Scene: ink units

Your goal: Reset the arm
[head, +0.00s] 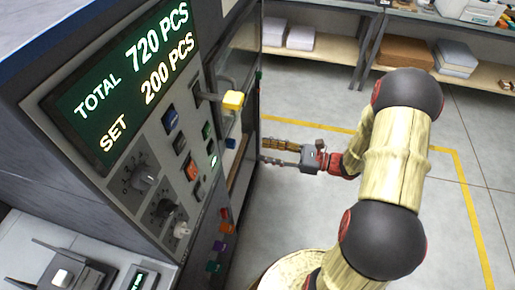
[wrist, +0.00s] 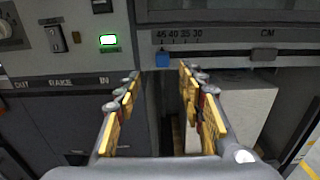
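My gripper (head: 268,152) is to the right of the grey machine (head: 120,190), its fingertips pointing left at the machine's side. In the wrist view my gripper (wrist: 160,80) is open, with a gap between its two yellow-padded fingers and nothing held in it. Beyond the fingertips is the machine front, with a small blue block (wrist: 162,60) below a scale marked in CM. A white block-like stack (wrist: 240,110) is partly hidden behind the right finger.
The machine's display (head: 125,80) reads TOTAL 720 PCS and SET 200 PCS. Knobs and coloured buttons lie below it. Shelves (head: 330,45) stand at the back. Grey floor with yellow lines (head: 465,190) is open at right.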

